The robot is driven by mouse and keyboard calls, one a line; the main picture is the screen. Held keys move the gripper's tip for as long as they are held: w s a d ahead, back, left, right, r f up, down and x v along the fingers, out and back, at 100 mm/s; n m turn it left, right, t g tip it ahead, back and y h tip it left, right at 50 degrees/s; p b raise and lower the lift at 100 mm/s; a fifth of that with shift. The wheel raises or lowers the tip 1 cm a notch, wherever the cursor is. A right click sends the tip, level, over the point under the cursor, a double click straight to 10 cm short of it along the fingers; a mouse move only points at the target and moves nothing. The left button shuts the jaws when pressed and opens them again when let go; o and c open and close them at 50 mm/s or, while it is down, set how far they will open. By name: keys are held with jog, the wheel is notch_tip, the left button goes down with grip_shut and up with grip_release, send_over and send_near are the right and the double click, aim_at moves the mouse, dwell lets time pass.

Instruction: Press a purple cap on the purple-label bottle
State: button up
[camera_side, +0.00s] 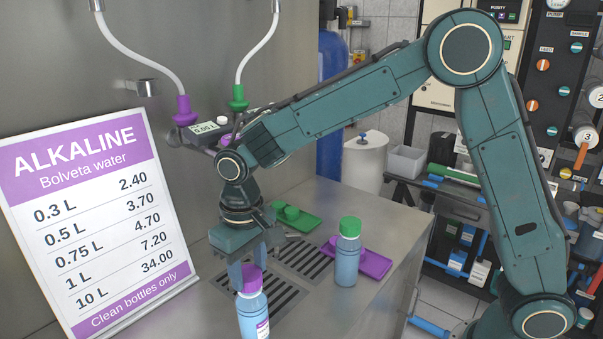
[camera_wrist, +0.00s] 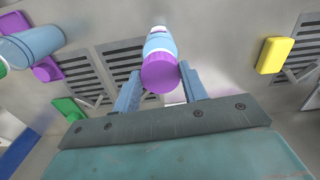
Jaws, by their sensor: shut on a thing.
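The purple-label bottle (camera_side: 254,315) stands upright at the front of the counter in the side view, light blue with a purple and white label. A purple cap (camera_side: 250,279) sits at its top, with no clear gap between them; how firmly it sits cannot be told. My gripper (camera_side: 249,270) points down from above and is shut on the purple cap. In the wrist view the purple cap (camera_wrist: 159,74) is between the fingers (camera_wrist: 160,70), and the bottle (camera_wrist: 160,42) shows beyond it.
A green-capped bottle (camera_side: 348,255) stands to the right, beside a purple tray (camera_side: 374,264). A green tray (camera_side: 307,222) lies behind. A price sign (camera_side: 95,215) stands at left. Hoses with a purple nozzle (camera_side: 184,112) and green nozzle (camera_side: 238,98) hang above. The wrist view shows a yellow block (camera_wrist: 275,55).

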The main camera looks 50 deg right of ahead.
jog(key=shift+f, duration=0.5)
dwell(0.8)
jog(key=shift+r, duration=0.1)
dwell(0.4)
jog(key=o, duration=1.6)
jog(key=shift+r, duration=0.2)
jog(key=shift+r, duration=2.85)
